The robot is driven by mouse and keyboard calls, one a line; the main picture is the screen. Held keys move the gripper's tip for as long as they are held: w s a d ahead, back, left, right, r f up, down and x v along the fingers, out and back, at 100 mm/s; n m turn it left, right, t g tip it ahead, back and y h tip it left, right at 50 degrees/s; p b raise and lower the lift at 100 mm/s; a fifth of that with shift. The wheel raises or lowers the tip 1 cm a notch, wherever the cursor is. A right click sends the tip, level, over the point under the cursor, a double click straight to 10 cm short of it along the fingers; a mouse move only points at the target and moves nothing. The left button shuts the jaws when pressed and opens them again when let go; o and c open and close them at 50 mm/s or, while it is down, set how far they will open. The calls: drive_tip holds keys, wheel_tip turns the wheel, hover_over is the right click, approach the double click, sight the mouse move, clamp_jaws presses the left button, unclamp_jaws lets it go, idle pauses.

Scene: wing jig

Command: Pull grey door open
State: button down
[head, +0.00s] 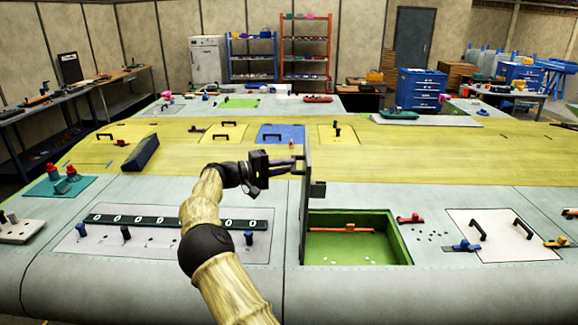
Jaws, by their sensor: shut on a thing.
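The grey door (305,205) stands about upright, nearly edge-on to the view, at the left side of a green-lined compartment (345,273) in the wing's surface. The compartment is uncovered. My gripper (296,164) is on the left of the door, near its upper part, and shut on the door's handle. The fingers and the door hide most of the handle. A dark latch block (318,188) juts from the right face of the door.
An orange bar tool (342,228) and small white bits lie inside the compartment. A red clamp (410,219) and scattered dark fasteners (432,236) are to its right. A panel with a black numbered strip (170,220) and knobs lies left of the door.

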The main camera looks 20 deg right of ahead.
drive_tip(key=c, duration=1.4)
unclamp_jaws()
drive_tip(key=shift+c, duration=0.2)
drive_tip(key=a+p, duration=0.1)
drive_tip(key=a, duration=1.6)
drive_tip(key=shift+w+a+r, duration=0.15)
drive_tip(key=shift+w, duration=0.3)
